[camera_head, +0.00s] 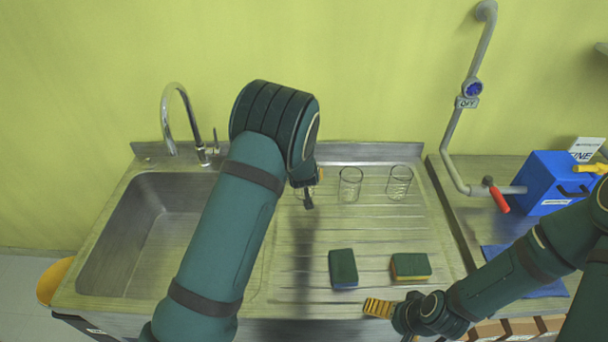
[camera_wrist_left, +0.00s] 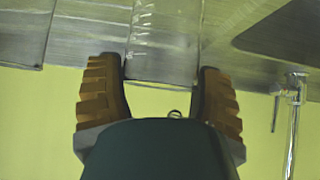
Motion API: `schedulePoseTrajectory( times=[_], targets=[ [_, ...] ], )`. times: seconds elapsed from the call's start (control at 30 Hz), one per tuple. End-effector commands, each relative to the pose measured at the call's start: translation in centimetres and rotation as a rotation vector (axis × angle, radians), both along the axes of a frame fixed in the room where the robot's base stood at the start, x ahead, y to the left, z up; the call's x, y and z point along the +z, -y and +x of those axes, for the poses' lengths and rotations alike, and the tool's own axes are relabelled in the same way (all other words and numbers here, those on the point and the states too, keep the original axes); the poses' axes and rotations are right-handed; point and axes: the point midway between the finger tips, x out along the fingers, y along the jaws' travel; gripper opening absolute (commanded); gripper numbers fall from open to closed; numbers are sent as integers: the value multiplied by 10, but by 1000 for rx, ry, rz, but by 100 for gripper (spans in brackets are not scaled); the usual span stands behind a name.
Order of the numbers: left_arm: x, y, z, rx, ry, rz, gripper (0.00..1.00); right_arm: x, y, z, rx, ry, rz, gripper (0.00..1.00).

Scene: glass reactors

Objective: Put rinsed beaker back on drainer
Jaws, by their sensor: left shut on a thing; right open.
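My left gripper (camera_wrist_left: 162,75) is shut on a clear glass beaker (camera_wrist_left: 163,45), with one ribbed orange finger on each side of it. In the head view my left arm hides most of this gripper and its beaker. They are over the left back part of the ribbed metal drainer (camera_head: 377,225); I cannot tell whether the beaker touches it. Two more clear beakers, one (camera_head: 350,186) and another (camera_head: 399,183), stand at the back of the drainer to the right. My right gripper (camera_head: 380,308) is open and empty near the drainer's front edge.
Two sponges, one (camera_head: 343,269) and another (camera_head: 410,267), lie on the front of the drainer. The sink (camera_head: 150,235) with a tap (camera_head: 172,115) is at the left. A blue box (camera_head: 550,180) and a pipe with a red handle (camera_head: 497,197) are at the right.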

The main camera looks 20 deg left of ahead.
Motion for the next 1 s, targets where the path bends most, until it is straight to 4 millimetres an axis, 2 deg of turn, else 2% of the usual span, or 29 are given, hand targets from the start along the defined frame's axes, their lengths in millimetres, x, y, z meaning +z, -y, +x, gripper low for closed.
schedulePoseTrajectory(
  times=[0.13,0.17,0.2,0.23,0.67,0.77,1.0],
  targets=[
    [-4,0,0,0,0,0,31,-4,0,0,0,0,0,100],
    [-4,0,0,-1,-1,0,75,-4,0,0,0,0,0,100],
    [-3,0,0,-1,-1,0,89,-3,0,0,0,0,-1,100],
    [-3,0,0,-1,-1,0,99,-3,0,0,0,0,-1,100],
    [3,0,-1,0,0,0,99,2,0,0,0,0,0,100],
    [13,4,-10,-1,0,0,99,1,0,0,0,0,0,100],
    [49,13,-44,-3,1,-1,99,4,0,0,0,0,1,100]
  ],
)
